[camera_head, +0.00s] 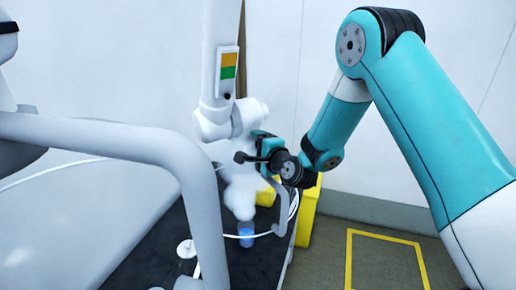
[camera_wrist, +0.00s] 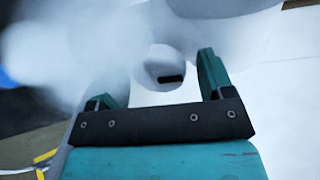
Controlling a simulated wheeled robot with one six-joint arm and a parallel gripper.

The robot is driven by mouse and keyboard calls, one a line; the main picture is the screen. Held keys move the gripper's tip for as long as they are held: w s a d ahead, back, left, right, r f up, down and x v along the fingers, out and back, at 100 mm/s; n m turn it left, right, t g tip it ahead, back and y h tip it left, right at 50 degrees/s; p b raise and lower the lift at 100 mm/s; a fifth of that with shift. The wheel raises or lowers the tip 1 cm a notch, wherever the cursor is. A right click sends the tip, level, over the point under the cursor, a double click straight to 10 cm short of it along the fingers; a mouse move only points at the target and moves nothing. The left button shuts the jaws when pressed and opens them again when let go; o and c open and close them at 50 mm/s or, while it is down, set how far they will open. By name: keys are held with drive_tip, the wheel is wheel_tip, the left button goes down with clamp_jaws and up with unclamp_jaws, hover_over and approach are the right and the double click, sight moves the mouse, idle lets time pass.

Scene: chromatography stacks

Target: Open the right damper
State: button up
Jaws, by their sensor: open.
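The right damper seems to belong to the white extraction arm (camera_head: 215,50) with the orange and green plate (camera_head: 228,72), but a separate handle is hard to make out. My gripper (camera_head: 255,150) is just right of that arm's white joint (camera_head: 208,125). In the wrist view a white rounded part with a dark slot (camera_wrist: 165,75) lies between the two teal fingers, which stand apart. I cannot tell whether they touch it. White vapour blurs the left finger. Which way the damper is turned does not show clearly.
White vapour (camera_head: 241,185) rises over a blue-tinged vessel (camera_head: 246,232) on the dark bench (camera_head: 160,235). A thick white pipe (camera_head: 120,140) crosses the left foreground. A yellow container (camera_head: 307,215) stands behind the bench's right edge. The floor at right, with yellow marking (camera_head: 385,238), is clear.

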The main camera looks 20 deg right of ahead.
drive_tip(key=shift+s+d+f+b, duration=0.1)
drive_tip(key=shift+s+b, duration=0.2)
drive_tip(key=shift+b, duration=0.15)
drive_tip(key=b+v, duration=1.1)
drive_tip(key=shift+s+f, duration=0.2)
drive_tip(key=b, duration=0.3)
drive_tip(key=shift+s+r, duration=0.1)
drive_tip(key=shift+s, duration=0.3)
drive_tip(key=s+b, duration=0.1)
drive_tip(key=b, duration=0.1)
drive_tip(key=shift+s+d+b, duration=0.1)
drive_tip(key=shift+d+b, duration=0.1)
drive_tip(key=shift+b, duration=0.15)
drive_tip(key=shift+r+b+v, duration=0.15)
drive_tip(key=shift+b+v, duration=0.4)
drive_tip(key=shift+v, duration=0.3)
drive_tip(key=shift+r+b+v, duration=0.2)
drive_tip(key=shift+b+v, duration=0.35)
drive_tip(key=shift+v, duration=0.3)
drive_tip(key=shift+d, duration=0.1)
